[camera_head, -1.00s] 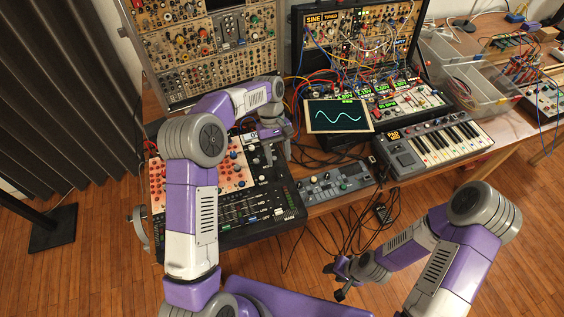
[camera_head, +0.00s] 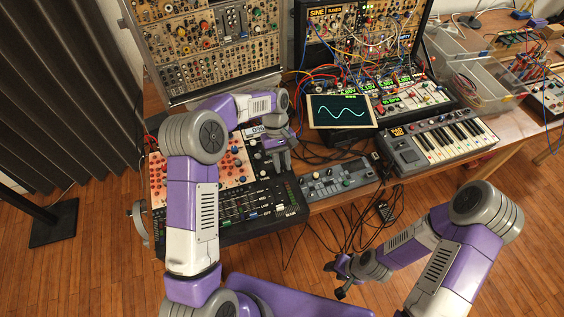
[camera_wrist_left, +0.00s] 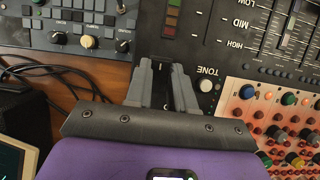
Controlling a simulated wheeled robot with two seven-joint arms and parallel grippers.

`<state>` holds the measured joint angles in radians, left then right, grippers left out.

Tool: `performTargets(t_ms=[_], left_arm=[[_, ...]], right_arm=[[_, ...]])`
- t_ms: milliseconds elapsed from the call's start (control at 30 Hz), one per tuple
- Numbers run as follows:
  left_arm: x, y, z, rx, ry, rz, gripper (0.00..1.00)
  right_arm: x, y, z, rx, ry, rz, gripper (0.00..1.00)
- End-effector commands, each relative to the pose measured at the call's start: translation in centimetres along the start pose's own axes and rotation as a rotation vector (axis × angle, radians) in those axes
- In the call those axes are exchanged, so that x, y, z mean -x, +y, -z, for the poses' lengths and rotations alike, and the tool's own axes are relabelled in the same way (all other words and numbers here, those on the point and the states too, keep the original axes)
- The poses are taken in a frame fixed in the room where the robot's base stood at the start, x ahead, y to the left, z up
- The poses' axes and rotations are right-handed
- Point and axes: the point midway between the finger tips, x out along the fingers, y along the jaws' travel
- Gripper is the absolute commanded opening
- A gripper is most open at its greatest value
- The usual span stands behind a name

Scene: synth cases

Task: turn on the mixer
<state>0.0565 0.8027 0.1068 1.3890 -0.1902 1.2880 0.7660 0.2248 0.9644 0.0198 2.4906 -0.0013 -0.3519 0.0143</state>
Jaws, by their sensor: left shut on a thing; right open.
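The mixer (camera_head: 262,222) is a black panel with faders, a MAIN label and a pale section of red and white knobs, at the left of the table. In the left wrist view the mixer (camera_wrist_left: 228,52) fills the upper right, with a white TONE knob (camera_wrist_left: 207,84). My left gripper (camera_head: 281,166) is at the mixer's right edge, pointing down. In the left wrist view its fingers (camera_wrist_left: 165,72) are nearly together, shut on a small dark part at that edge, mostly hidden between them. My right gripper (camera_head: 338,279) is open and empty, low in front of the table.
A grey control box (camera_head: 338,181) lies right of the mixer, with loose black cables nearby. A small screen (camera_head: 340,111) shows a wave. A keyboard (camera_head: 437,143) stands further right, and modular racks (camera_head: 205,40) stand behind.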

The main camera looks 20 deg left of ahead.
Motion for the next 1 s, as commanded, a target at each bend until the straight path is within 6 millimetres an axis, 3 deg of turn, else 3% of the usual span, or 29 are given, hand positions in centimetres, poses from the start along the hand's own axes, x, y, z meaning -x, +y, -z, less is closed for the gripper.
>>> performTargets(t_ms=[167, 533, 900, 933, 1000], left_arm=[[0.0, 0.0, -0.1, -0.001, 0.017, 0.002, 0.0], [-0.4, 0.0, -0.7, -0.002, 0.237, 0.003, 0.0], [-0.3, 0.0, -0.7, 0.0, 0.26, 0.001, 0.0], [-0.3, 0.0, -0.7, 0.0, 0.26, 0.001, 0.26], [-0.3, 0.0, -0.7, 0.0, 0.259, 0.001, 0.37]], right_arm=[[-0.1, 0.0, 0.0, 0.0, 0.0, 0.0, 0.43], [-1.4, 0.5, 0.1, 0.0, 0.0, 0.0, 0.43], [-1.4, 0.5, 0.1, 0.0, 0.0, 0.0, 0.43], [-1.4, 0.5, 0.1, 0.0, 0.0, 0.0, 0.43], [-1.4, 0.5, 0.1, 0.0, 0.0, 0.0, 0.43]])
